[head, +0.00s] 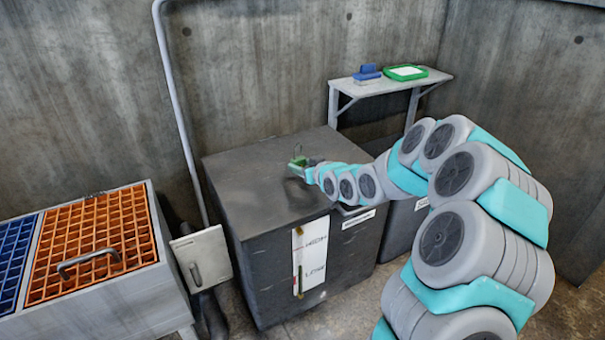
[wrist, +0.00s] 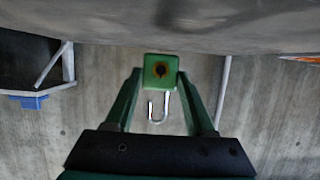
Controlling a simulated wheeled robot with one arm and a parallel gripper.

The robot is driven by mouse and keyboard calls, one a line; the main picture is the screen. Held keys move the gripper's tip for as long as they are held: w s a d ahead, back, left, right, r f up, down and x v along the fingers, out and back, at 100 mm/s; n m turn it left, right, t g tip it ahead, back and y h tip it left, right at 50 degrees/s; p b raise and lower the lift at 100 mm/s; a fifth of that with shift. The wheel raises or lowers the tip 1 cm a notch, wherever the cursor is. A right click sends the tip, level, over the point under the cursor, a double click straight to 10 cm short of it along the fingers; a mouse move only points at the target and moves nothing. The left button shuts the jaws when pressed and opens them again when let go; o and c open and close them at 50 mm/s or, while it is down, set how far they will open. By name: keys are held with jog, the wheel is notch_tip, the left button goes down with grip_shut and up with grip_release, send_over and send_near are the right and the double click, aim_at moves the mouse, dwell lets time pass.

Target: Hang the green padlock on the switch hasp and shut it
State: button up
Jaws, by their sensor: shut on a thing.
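The green padlock (head: 299,162) is held above the top of the dark grey cabinet in the head view, its shackle pointing up. I cannot make out the switch hasp in either view.
The dark cabinet (head: 265,185) carries a white high/low label (head: 311,257). A grey box with a handle (head: 202,255) stands left of it, beside a vertical pipe (head: 181,115). A bin with an orange grate (head: 95,240) is far left. A wall shelf (head: 395,87) holds a blue brush (head: 367,73) and green-rimmed tray (head: 405,72).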

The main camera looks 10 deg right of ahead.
aim_at(303, 184)
jog(key=shift+f, duration=1.5)
jog(key=shift+f, duration=0.15)
jog(key=o, duration=1.2)
